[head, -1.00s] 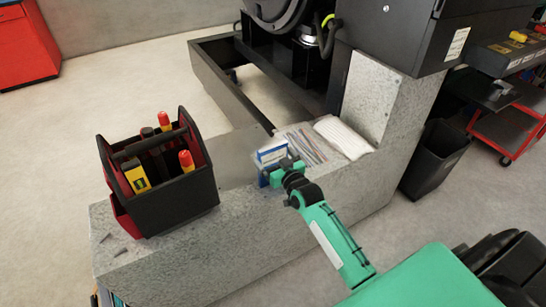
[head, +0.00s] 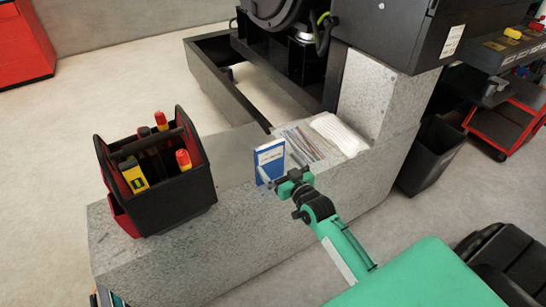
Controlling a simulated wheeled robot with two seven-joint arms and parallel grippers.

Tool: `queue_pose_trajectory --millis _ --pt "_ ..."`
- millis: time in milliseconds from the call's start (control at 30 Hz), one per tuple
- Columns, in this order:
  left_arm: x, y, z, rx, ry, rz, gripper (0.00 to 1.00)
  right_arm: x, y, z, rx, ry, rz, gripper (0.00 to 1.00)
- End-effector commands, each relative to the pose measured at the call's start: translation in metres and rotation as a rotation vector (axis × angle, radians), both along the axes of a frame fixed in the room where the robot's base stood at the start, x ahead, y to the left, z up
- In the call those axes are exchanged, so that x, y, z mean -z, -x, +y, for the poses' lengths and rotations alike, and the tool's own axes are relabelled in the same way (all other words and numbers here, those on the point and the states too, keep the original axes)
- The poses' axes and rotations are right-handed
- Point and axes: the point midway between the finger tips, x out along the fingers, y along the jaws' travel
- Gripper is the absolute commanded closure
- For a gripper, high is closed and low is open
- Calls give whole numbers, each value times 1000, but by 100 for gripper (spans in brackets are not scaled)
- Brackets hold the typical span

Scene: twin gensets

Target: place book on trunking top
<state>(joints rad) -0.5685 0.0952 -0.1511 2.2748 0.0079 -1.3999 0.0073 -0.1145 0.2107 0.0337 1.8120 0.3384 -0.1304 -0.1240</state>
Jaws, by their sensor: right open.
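A blue and white book (head: 269,160) stands upright on the grey speckled trunking top (head: 236,208), between the tool bag and the papers. My right gripper (head: 268,183) is open, just in front of the book's lower part and on the near side of it. Its fingers are small in the picture, and I cannot tell whether one still touches the book. My left gripper is not in view.
A black and red tool bag (head: 158,172) with several tools stands left on the trunking. Papers (head: 305,143) and a folded white cloth (head: 340,134) lie right of the book. A raised block (head: 372,95) and black machinery stand behind. A black bin (head: 432,155) is at right.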

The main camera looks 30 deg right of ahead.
Motion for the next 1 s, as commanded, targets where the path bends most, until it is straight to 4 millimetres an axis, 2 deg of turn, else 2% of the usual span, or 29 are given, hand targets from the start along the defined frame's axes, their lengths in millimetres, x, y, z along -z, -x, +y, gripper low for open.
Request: queue_pose_trajectory --millis 33,200,467,567,667,767,900,1000 --pt "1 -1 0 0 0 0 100 1 10 0 0 0 2 0" --pt "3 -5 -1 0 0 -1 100 0 36 -1 0 1 1 0" --pt "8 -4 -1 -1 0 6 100 1 56 -1 -1 1 5 0" --pt "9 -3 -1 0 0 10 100 9 63 6 -13 3 50 0" --pt "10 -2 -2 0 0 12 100 32 78 25 -41 8 170 0" --pt "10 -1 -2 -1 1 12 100 63 104 49 -77 24 350 0" --pt "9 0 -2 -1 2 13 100 102 156 79 -114 47 628 0" --pt "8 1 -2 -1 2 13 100 123 199 96 -130 67 821 0"
